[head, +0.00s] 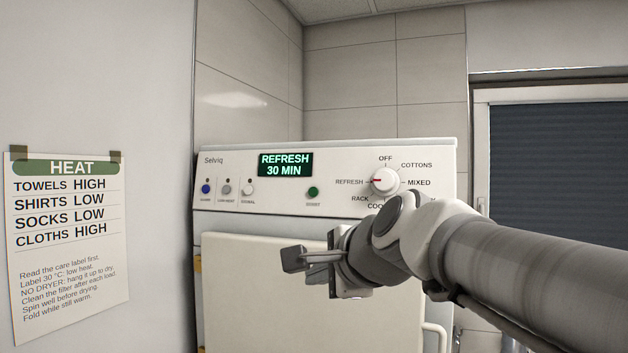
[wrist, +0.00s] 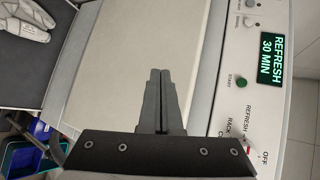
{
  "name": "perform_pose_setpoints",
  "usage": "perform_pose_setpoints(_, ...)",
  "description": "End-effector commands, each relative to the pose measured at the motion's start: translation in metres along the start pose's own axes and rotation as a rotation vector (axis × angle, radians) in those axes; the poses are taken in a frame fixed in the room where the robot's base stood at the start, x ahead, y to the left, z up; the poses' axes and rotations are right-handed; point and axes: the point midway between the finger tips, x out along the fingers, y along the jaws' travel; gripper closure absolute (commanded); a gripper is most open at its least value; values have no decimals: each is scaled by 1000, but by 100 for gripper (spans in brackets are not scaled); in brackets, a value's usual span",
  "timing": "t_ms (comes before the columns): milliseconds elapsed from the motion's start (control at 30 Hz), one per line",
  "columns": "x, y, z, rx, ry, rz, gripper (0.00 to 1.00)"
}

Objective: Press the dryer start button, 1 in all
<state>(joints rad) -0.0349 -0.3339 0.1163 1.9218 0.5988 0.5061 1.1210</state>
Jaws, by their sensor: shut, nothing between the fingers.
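The dryer's white control panel (head: 330,210) faces me in the head view. The display (head: 285,164) reads REFRESH 30 MIN. The program knob (head: 384,181) has its red mark toward REFRESH. My gripper (head: 290,258) is shut and empty, in front of the dryer door, below and left of the start button. In the wrist view its fingertips (wrist: 159,75) are together over the door, apart from the button.
Blue, grey and white buttons (head: 227,189) sit on the panel's left. A HEAT sign (head: 68,240) hangs on the left wall. A door handle (head: 440,335) is at lower right.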

Motion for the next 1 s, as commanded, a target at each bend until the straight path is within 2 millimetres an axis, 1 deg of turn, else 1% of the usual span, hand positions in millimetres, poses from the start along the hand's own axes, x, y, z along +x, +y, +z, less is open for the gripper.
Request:
perform_pose_setpoints(33, 1, -39, 10, 115, -23, -43, 100)
perform_pose_setpoints(100, 5, -74, 18, 272, -55, -98, 100)
perform_pose_setpoints(200, 9, -113, 27, 455, -100, -155, 100)
perform_pose_setpoints(300, 11, -136, 32, 578, -132, -188, 100)
perform_pose_setpoints(367, 12, -144, 34, 622, -145, -199, 100)
perform_pose_setpoints(433, 12, -147, 34, 649, -152, -206, 100)
perform_pose_setpoints(767, 13, -147, 34, 653, -152, -207, 100)
perform_pose_setpoints(867, 17, -147, 31, 653, -152, -206, 100)
perform_pose_setpoints(1000, 27, -149, 22, 652, -151, -205, 100)
